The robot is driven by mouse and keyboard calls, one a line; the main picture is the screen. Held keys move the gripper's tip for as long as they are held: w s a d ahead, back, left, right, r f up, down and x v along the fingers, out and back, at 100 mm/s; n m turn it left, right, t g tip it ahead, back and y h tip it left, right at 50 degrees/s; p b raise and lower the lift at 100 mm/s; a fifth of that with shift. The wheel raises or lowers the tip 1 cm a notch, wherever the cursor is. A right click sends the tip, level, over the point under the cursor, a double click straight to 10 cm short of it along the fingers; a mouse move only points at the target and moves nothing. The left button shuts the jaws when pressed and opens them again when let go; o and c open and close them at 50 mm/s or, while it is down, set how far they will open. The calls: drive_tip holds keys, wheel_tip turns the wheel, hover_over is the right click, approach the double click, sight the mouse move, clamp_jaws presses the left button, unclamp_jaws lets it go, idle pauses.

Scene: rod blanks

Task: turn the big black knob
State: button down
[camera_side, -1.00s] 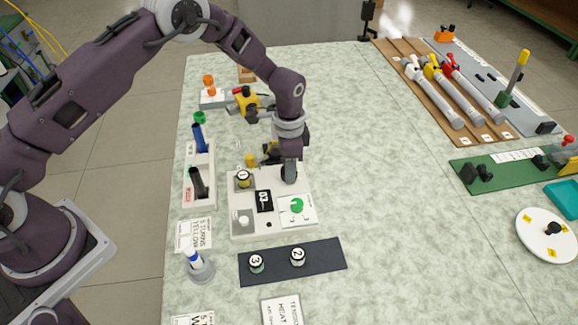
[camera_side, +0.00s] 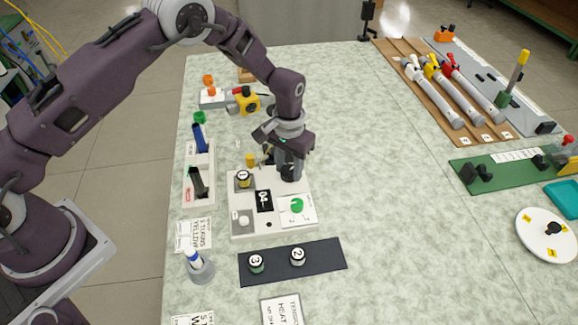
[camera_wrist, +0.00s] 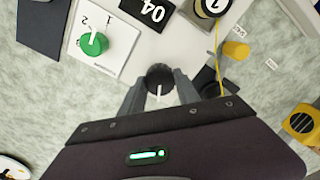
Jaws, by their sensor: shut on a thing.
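The big black knob (camera_wrist: 160,78) sits on the white panel (camera_side: 240,228), at its far right corner in the side view. It has a white pointer line, seen in the wrist view. My gripper (camera_wrist: 160,92) is shut on the knob, with one finger on each side of it. In the side view my gripper (camera_side: 289,175) comes down from above and mostly hides the knob. A small black display (camera_side: 264,201) on the panel reads 04.
A green knob (camera_side: 297,205) on a white plate and a vial marked 1 (camera_side: 243,178) are close by on the panel. A dark mat (camera_side: 280,270) with vials 2 and 3 lies in front.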

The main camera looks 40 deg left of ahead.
sight(289, 170)
drive_tip(key=shift+n, duration=0.7)
drive_tip(key=c, duration=0.9)
unclamp_jaws()
drive_tip(key=shift+r, duration=0.15)
wheel_tip(289, 170, up, 7)
drive_tip(key=shift+f, duration=0.1)
